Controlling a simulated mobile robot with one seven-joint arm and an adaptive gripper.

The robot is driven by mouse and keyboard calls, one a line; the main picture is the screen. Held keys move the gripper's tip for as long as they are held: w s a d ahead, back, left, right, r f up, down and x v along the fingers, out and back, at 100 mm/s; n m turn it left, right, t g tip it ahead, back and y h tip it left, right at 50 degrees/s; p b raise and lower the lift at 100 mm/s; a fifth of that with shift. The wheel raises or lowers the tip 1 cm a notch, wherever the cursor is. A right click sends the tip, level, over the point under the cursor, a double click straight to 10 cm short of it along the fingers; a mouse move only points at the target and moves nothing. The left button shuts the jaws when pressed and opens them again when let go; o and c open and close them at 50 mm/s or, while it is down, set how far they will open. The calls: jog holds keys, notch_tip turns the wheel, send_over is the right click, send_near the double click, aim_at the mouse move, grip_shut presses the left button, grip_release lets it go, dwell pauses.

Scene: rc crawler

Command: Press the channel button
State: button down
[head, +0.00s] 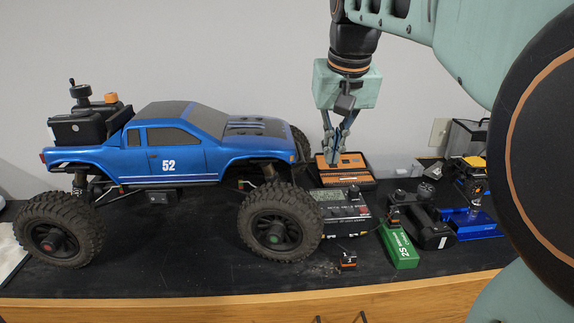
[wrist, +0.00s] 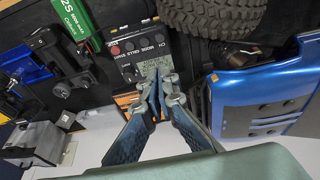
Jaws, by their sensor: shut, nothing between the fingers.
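The charger (head: 342,208) is a dark box with a grey display and a row of small buttons along its front, lying on the bench right of the truck's front wheel. In the wrist view its panel (wrist: 128,60) shows upside down, with a red button at the left end of the row. My gripper (head: 331,158) is shut and empty, pointing down above and behind the charger. In the wrist view its fingertips (wrist: 158,82) cover part of the display.
A blue truck (head: 168,160) stands close on the left. An orange case (head: 345,167) lies behind the charger. A green battery (head: 398,246) and a black device (head: 428,222) lie to the right. A small black and orange block (head: 348,260) lies in front.

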jog(key=shift+s+a+f, duration=0.15)
jog(key=shift+s+a, duration=0.05)
jog(key=shift+a, duration=0.05)
send_near(323, 201)
jog(key=f, duration=0.1)
jog(key=s+f, duration=0.1)
jog(key=f, duration=0.1)
jog(key=s+a+f, duration=0.1)
jog(key=shift+s+a+f, duration=0.1)
jog(key=shift+s+f, duration=0.1)
jog(key=shift+f, duration=0.5)
